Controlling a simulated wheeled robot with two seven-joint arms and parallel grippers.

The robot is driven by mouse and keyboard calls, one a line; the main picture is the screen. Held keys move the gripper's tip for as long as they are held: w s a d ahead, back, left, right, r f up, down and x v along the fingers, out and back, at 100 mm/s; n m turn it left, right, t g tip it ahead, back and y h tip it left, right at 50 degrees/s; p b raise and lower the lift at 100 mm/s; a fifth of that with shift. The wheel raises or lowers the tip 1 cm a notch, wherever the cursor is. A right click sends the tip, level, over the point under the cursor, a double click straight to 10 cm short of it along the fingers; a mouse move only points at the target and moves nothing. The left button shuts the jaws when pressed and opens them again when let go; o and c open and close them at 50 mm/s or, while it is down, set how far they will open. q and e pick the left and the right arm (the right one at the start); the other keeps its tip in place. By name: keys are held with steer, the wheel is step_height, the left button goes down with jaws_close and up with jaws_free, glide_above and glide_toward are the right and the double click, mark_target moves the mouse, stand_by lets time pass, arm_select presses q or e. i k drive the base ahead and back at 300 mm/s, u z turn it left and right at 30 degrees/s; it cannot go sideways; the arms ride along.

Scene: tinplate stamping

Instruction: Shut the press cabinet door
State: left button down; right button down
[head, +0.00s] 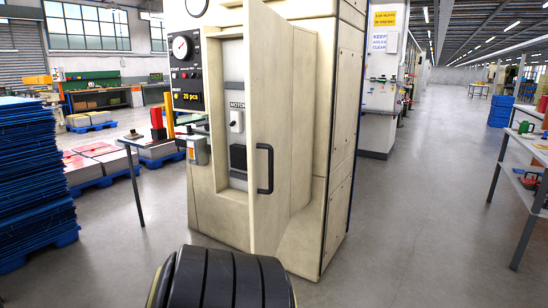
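The press cabinet (335,130) is a tall cream housing in the middle of the head view. Its cream door (290,110) stands open, its free edge swung out toward me and its far edge against the cabinet at the right. A black bar handle (265,168) is on the door's visible face, near the free edge. To the left of the door, part of the recess (237,100) shows, with a label and small switch boxes; the door hides the rest. Neither of my grippers is in view.
A control panel (187,70) with a gauge is on the press, left of the recess. A shelf rack (530,180) is at the right. Grey floor (420,200) is clear between cabinet and rack.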

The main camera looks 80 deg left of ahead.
mark_target(268, 37)
steer(key=u, duration=2.6)
steer(key=i, duration=1.65)
steer(key=u, duration=1.3)
steer(key=k, duration=1.1)
steer(key=z, duration=0.6)
